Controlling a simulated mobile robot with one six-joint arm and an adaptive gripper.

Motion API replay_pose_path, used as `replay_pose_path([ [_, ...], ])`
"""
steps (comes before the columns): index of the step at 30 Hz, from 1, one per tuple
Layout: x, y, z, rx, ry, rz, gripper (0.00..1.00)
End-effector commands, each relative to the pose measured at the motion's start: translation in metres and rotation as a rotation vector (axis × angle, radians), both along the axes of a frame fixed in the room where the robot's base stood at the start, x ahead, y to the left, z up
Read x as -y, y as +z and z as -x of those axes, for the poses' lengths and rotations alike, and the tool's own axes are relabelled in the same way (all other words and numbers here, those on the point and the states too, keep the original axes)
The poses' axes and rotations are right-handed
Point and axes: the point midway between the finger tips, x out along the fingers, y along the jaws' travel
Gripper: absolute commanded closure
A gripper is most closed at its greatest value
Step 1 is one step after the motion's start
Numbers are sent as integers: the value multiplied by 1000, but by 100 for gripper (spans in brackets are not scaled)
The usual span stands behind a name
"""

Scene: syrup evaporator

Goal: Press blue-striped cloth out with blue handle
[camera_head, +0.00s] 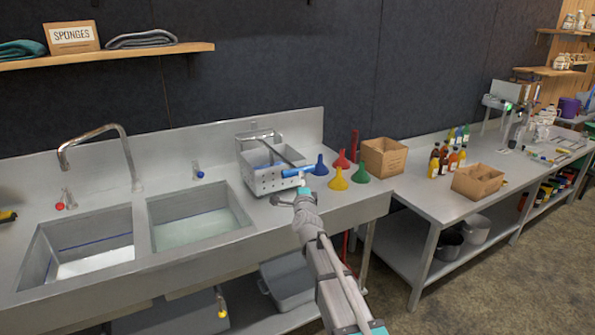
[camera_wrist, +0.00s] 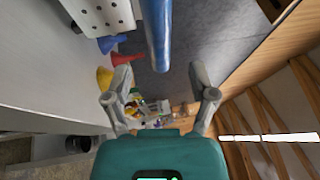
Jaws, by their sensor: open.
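The blue handle (camera_head: 297,171) sticks out to the right from the metal press with a perforated box (camera_head: 268,181) on the counter. In the wrist view the blue handle (camera_wrist: 157,35) comes down from the top, its end level with the fingertips and between them in the picture. I cannot tell the depth between them. My gripper (camera_head: 289,191) is open and empty, just below the handle's end in the head view; it also shows in the wrist view (camera_wrist: 160,69).
Blue, red, yellow and green funnels (camera_head: 338,179) stand close right of the press, near my gripper. A cardboard box (camera_head: 384,157) is behind them. Two sinks (camera_head: 196,215) lie to the left, with a faucet (camera_head: 97,140). A shelf (camera_head: 110,56) hangs above.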

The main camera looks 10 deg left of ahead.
Motion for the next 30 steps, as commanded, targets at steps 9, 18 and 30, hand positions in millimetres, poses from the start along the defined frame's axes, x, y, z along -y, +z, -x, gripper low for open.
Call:
replay_pose_path([
  [9,-10,8,-47,0,0,0,26],
  [18,-13,10,-62,0,1,0,26],
  [30,-13,10,-62,0,1,0,43],
])
